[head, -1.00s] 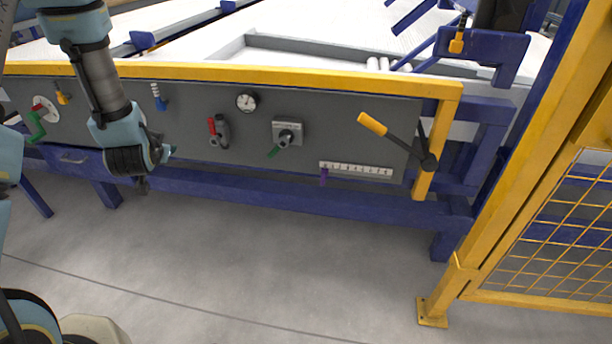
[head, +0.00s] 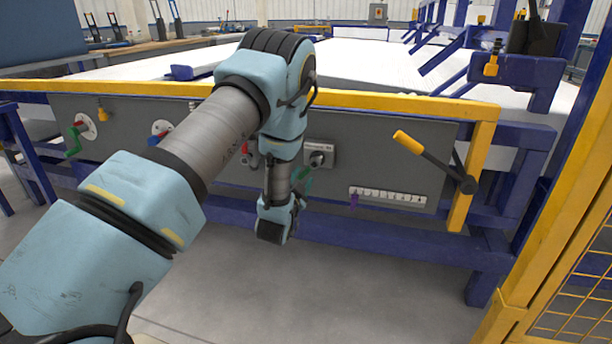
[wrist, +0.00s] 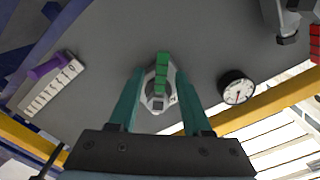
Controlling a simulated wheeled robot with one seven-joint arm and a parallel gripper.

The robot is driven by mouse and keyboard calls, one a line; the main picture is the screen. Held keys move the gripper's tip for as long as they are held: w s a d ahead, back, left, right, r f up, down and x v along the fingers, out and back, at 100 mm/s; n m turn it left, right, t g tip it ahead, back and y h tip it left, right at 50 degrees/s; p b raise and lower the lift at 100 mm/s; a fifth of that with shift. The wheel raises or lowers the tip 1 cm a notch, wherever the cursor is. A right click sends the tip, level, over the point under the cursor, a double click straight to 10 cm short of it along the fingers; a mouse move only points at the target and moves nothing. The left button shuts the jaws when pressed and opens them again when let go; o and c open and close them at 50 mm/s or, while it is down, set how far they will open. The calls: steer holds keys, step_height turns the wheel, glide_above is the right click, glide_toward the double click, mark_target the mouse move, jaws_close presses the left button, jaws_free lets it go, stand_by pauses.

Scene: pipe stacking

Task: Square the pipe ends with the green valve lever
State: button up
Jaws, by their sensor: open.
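The green valve lever (wrist: 162,78) shows in the wrist view, on a round grey hub in a square plate on the dark grey panel. My gripper (wrist: 160,73) is open and empty, with one teal finger on each side of the lever and a visible gap on both sides. In the head view my gripper (head: 302,180) is at the lower left of the valve's grey plate (head: 319,153), and the lever is mostly hidden there. I cannot make out the pipe ends in the head view.
A yellow-handled lever (head: 408,142) sticks out on the right of the panel. A purple slider (head: 354,201) hangs under a white scale. A gauge (wrist: 238,88) is beside the valve. A yellow rail (head: 380,101) runs along the panel's top. A yellow fence stands at right.

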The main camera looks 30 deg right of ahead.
mark_target(304, 174)
steer(key=shift+x, duration=1.75)
steer(key=shift+a, duration=0.1)
jaws_close()
